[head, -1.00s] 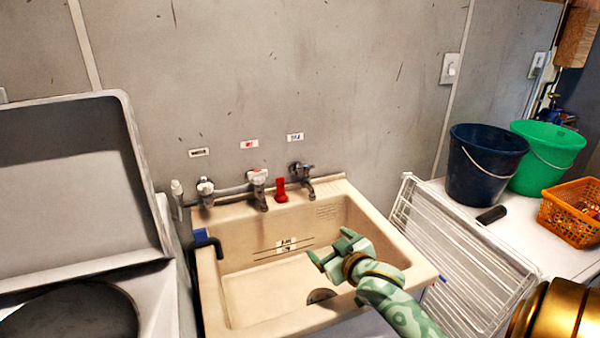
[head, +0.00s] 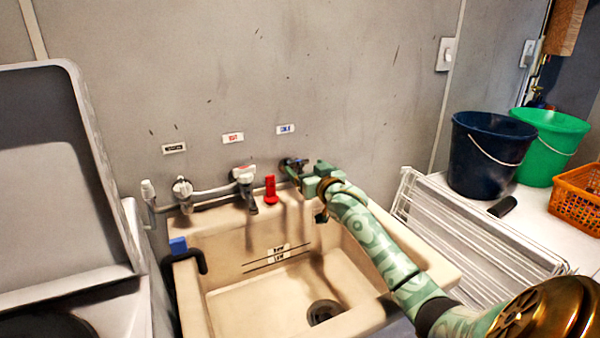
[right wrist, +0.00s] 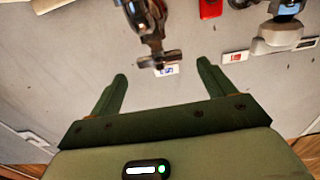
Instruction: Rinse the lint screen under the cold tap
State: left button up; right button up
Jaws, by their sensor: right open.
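The cold tap (head: 292,163), under the blue-lettered label (head: 286,129), is on the wall behind the sink, partly hidden by my right gripper (head: 306,176). That gripper is open and empty, close to the tap. In the right wrist view the cold tap (right wrist: 148,28) hangs in line with the gap between my open fingers (right wrist: 161,72), with its cross handle near the fingertips. I cannot tell whether a finger touches it. The beige sink (head: 240,262) below has a dark drain (head: 322,312) and an empty basin. I see no lint screen. My left gripper is out of view.
The hot tap (head: 244,178) and a red object (head: 270,190) stand left of the cold tap. A black hook-shaped pipe (head: 200,260) crosses the sink's left rim. A white wire rack (head: 440,225) stands right of the sink, beside buckets (head: 485,160) and an orange basket (head: 578,195).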

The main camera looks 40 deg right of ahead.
aim_at(303, 164)
jog(key=shift+b+x, duration=0.45)
jog(key=shift+x, duration=1.05)
